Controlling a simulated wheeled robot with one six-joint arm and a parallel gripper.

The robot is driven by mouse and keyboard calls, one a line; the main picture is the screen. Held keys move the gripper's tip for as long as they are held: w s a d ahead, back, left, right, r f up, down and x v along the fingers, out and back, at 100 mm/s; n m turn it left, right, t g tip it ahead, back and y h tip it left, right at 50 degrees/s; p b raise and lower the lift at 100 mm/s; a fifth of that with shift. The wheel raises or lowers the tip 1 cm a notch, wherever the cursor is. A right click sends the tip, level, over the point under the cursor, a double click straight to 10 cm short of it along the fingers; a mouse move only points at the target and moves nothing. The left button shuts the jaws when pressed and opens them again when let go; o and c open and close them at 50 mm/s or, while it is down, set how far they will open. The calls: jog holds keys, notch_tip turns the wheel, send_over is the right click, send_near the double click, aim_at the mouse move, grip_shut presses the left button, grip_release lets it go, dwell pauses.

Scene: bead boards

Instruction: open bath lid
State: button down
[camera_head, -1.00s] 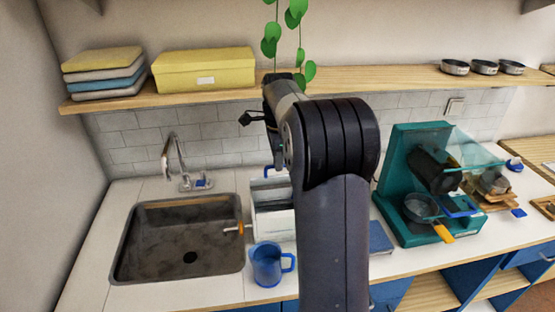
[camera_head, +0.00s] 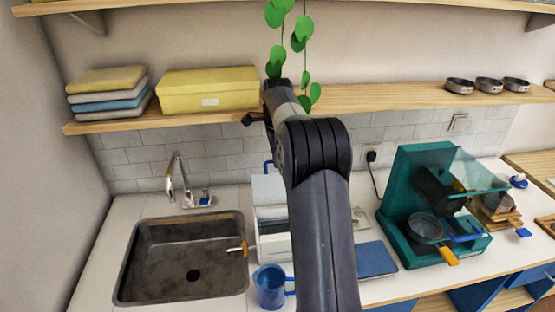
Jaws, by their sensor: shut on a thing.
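The bath (camera_head: 274,246) is a white box on the counter, right of the sink and partly behind my arm. Its white lid (camera_head: 268,188) looks tilted up at the back, with a blue handle (camera_head: 268,166) at its upper edge. A greyish inside shows below the lid. My dark arm crosses the middle of the view and covers the bath's right side. My gripper's fingers are hidden behind the arm, so their contact with the lid or handle does not show.
A blue jug (camera_head: 270,287) stands in front of the bath. The sink (camera_head: 185,292) and tap (camera_head: 182,180) are left. A blue book (camera_head: 375,260) and teal machine (camera_head: 408,215) are right. The shelf (camera_head: 380,96) and a hanging plant (camera_head: 303,65) are above.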

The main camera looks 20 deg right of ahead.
jog(key=shift+s+f, duration=0.1)
jog(key=shift+f, duration=0.4)
jog(key=c, duration=1.8)
grip_release()
jog(key=o, duration=0.3)
jog(key=shift+r, duration=0.2)
jog(key=shift+r, duration=0.1)
notch_tip(320, 180, up, 11)
jog(key=shift+f, duration=0.2)
jog(key=shift+c, duration=0.2)
